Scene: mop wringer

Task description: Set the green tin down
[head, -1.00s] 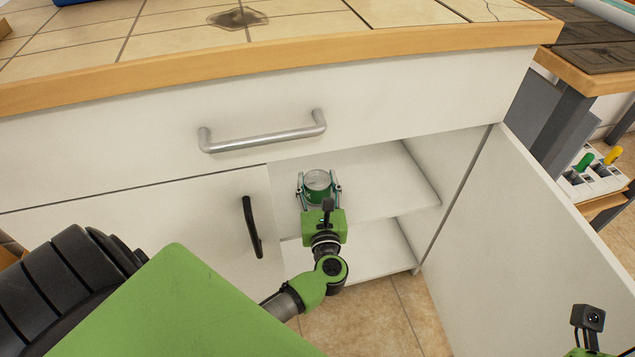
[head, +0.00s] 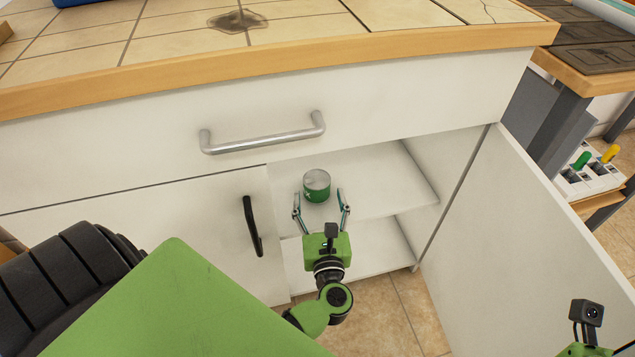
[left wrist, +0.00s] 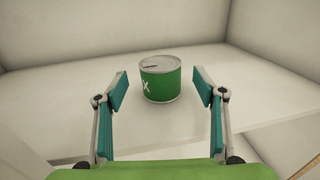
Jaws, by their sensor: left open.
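The green tin (head: 317,187) stands upright on the upper shelf (head: 375,195) inside the open cabinet. It has a grey metal lid and a green side with a white mark. My left gripper (head: 320,207) is open and empty, in front of the tin and apart from it. In the left wrist view the tin (left wrist: 161,80) stands on the white shelf, beyond and between the spread fingertips (left wrist: 160,92). Part of my right arm shows at the lower right of the head view, but its fingers are out of frame.
The cabinet door (head: 545,235) stands open on the right. A closed door with a black handle (head: 252,226) is on the left. A drawer with a metal handle (head: 262,143) is above, under the tiled worktop (head: 300,50). The lower shelf looks empty.

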